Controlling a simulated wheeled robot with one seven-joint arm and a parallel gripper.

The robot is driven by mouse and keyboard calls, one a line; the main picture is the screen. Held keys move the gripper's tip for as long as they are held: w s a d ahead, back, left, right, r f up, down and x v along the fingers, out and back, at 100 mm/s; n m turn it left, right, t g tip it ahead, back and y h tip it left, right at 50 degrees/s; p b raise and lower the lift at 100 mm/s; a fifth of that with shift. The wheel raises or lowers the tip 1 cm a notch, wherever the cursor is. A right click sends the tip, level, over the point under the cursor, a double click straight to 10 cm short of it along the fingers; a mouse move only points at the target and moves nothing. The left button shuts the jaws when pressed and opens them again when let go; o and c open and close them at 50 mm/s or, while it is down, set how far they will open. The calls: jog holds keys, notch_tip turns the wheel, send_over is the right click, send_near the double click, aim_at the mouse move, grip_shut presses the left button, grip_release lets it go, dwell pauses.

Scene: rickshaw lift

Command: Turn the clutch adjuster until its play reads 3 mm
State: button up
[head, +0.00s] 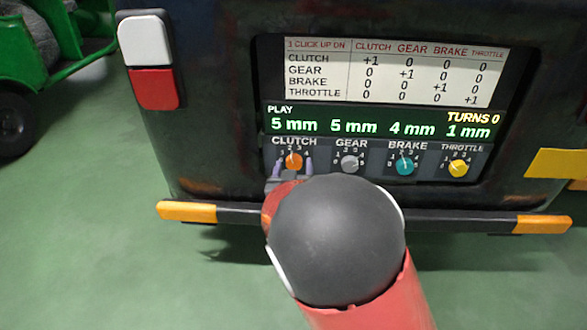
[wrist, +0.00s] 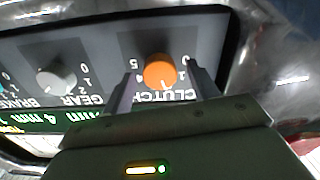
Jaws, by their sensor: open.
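The clutch adjuster is an orange knob (head: 293,161) under the CLUTCH label, at the left of the row of knobs. The display (head: 383,123) reads clutch play 5 mm, gear 5 mm, brake 4 mm, throttle 1 mm, and TURNS 0. My gripper (head: 293,168) is at the clutch knob, with one finger on each side of it. In the wrist view the orange knob (wrist: 159,70) sits between the two open fingers (wrist: 158,88), with gaps visible beside it. The knob's pointer is hard to make out.
The grey gear knob (head: 350,163) is close to the right of my gripper, then the teal brake knob (head: 404,166) and yellow throttle knob (head: 458,168). A chart (head: 396,72) above shows +1 on its diagonal and 0 elsewhere. A dark bumper bar (head: 455,222) with orange ends runs below.

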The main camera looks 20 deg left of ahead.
jog(key=shift+c, duration=0.5)
jog(key=c, duration=0.9)
jog(key=shift+r+n, duration=0.1)
jog(key=shift+n, duration=0.3)
jog(key=n+p, duration=0.2)
jog(key=shift+n, duration=0.3)
jog(key=n+p, duration=0.3)
jog(key=n, duration=0.1)
jog(key=shift+n, duration=0.3)
jog(key=n+p, duration=0.2)
jog(key=n, duration=0.2)
jog(key=shift+n+p, duration=0.3)
jog(key=shift+p, duration=0.05)
jog(key=shift+n+p, duration=0.85)
jog(key=shift+n, duration=0.75)
